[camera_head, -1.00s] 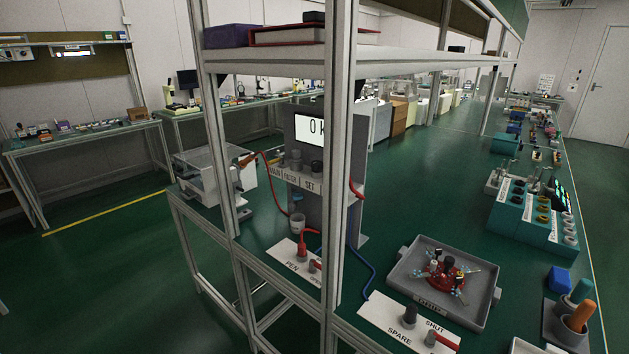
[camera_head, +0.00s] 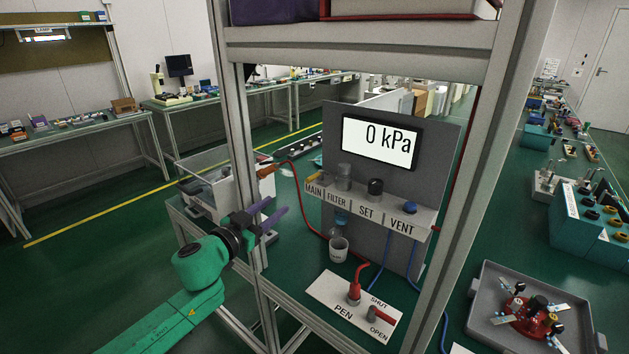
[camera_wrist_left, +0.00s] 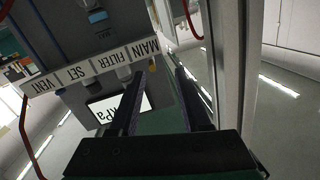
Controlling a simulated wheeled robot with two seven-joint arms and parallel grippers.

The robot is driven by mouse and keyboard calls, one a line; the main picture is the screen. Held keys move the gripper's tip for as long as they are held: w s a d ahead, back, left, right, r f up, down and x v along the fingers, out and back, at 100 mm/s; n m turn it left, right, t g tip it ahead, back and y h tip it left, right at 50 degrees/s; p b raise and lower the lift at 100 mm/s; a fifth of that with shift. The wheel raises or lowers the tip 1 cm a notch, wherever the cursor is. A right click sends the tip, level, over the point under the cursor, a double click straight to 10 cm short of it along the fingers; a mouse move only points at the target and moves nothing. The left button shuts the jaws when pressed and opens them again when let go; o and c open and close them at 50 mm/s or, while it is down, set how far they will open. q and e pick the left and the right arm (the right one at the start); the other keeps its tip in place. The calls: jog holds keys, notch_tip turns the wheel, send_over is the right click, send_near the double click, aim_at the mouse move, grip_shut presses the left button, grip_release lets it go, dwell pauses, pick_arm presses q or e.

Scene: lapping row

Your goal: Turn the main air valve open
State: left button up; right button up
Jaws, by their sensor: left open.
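A grey air panel (camera_head: 444,165) stands on the bench with a display (camera_head: 380,147) reading 0 kPa. Its ledge carries the labels MAIN, FILTER, SET and VENT. A small yellow part (camera_head: 317,175), apparently the main valve's handle, sits above the MAIN label (camera_head: 314,190), partly hidden; it also shows in the left wrist view (camera_wrist_left: 152,66). My left gripper (camera_head: 277,207) is open and empty, left of the panel and apart from it, near the frame post. In the upside-down left wrist view, the open fingers (camera_wrist_left: 160,75) point toward the MAIN end. My right gripper is out of view.
Metal shelf posts stand left (camera_head: 233,150) and right (camera_head: 482,180) of the panel. A clear-sided box (camera_head: 208,180) with a red hose stands behind my left gripper.

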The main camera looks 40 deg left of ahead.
aim_at(310, 179)
pick_arm(q)
jog(key=w, duration=0.4)
jog(key=w+r+m+h+b, duration=0.1)
jog(key=w, duration=0.4)
jog(key=w+r+h, duration=0.1)
jog(key=w, duration=0.3)
jog(key=shift+w+d+r+t+b, duration=0.15)
jog(key=shift+w+d+t+b, duration=0.1)
jog(key=shift+t+b, duration=0.1)
jog(key=shift+w, duration=0.8)
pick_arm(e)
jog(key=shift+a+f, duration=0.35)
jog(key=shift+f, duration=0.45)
pick_arm(q)
grip_shut()
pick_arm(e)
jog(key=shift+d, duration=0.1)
